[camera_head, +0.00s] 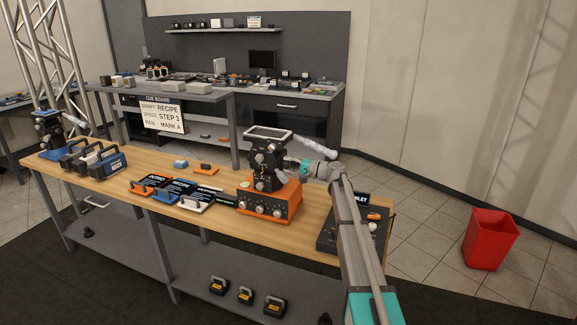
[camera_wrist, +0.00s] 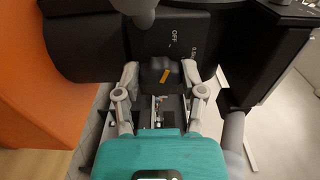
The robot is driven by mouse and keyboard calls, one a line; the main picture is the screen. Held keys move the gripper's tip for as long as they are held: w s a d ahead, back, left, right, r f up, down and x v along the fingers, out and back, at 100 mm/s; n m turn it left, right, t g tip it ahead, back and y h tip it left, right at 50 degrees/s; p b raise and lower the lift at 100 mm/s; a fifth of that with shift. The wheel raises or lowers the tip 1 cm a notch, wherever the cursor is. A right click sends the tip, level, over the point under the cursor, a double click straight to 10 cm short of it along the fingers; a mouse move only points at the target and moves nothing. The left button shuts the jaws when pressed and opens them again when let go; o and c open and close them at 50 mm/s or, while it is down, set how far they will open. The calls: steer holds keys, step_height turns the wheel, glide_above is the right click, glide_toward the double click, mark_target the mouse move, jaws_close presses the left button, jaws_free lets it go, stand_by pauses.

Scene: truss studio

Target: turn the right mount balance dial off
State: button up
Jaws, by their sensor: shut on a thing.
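The right mount (camera_head: 268,170) is a black camera head on an orange base with several knobs, standing on the wooden bench. My gripper (camera_head: 302,166) reaches its right side. In the wrist view, the dark balance dial (camera_wrist: 152,72) sits between the fingers of my gripper (camera_wrist: 162,80), which is shut on it. The dial's orange pointer (camera_wrist: 165,75) slants toward the upper right. The printed OFF label (camera_wrist: 175,37) is above it, and a 0.5-like mark (camera_wrist: 193,52) is to the right, partly hidden. The dial is not visible in the head view.
A blue-based mount (camera_head: 52,132) stands at the bench's left end. Blue and dark cases (camera_head: 103,162), labelled cards (camera_head: 180,187) and a dark panel (camera_head: 340,230) also lie on the bench (camera_head: 125,190). A cue board (camera_head: 163,117) hangs behind. A red bin (camera_head: 490,240) stands right.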

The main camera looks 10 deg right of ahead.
steer(key=o, duration=1.1)
steer(key=shift+o, duration=0.2)
steer(key=v, duration=1.2)
